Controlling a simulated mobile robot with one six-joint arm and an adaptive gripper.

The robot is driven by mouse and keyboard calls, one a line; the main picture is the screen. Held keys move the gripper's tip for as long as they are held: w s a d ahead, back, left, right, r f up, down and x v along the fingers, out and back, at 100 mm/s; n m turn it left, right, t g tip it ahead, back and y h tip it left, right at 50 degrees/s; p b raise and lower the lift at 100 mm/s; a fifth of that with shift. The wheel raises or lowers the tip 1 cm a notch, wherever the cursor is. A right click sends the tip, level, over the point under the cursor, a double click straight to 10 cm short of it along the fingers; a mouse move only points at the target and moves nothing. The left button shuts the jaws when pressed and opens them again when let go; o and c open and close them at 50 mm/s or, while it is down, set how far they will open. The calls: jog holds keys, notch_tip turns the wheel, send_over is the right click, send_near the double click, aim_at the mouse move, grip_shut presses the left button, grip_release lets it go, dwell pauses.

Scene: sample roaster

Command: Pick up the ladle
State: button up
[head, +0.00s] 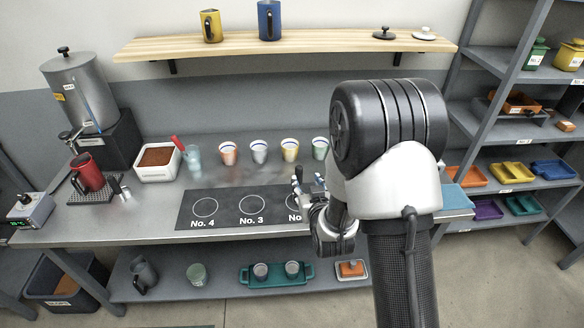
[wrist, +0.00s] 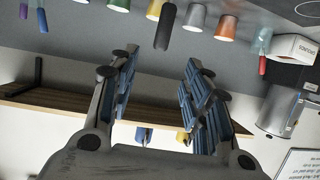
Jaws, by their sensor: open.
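My gripper (wrist: 160,100) is open in the wrist view, its two blue-padded fingers apart with nothing between them. In the head view my gripper (head: 309,182) is largely hidden behind my arm, over the dark bench mat. No ladle bowl shows clearly. A dark, round-ended handle (wrist: 166,26) stands out in the wrist view in front of the cups, beyond the fingertips and apart from them; it may be the ladle's, but I cannot tell. A red-handled tool (head: 176,143) leans in a clear glass (head: 193,157) by the cups; the red handle (wrist: 262,65) also shows in the wrist view.
Several cups (head: 259,151) line the back of the bench. A white box of grounds (head: 157,161), a red pitcher (head: 88,173) and a steel urn (head: 78,88) stand left. The numbered mat (head: 229,222) looks clear on its left part. A wooden shelf (head: 290,42) hangs above.

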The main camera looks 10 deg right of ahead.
notch_tip(320, 180, down, 4)
jog(key=s+t+p, duration=0.1)
jog(key=t, duration=0.1)
jog(key=t+p, duration=0.1)
jog(key=t, duration=0.1)
send_near(300, 178)
jog(key=w+b, duration=0.2)
jog(key=w, duration=0.9)
jog(key=shift+w+a+f+b, duration=0.1)
jog(key=shift+w+b, duration=0.15)
jog(key=shift+b, duration=0.1)
grip_shut()
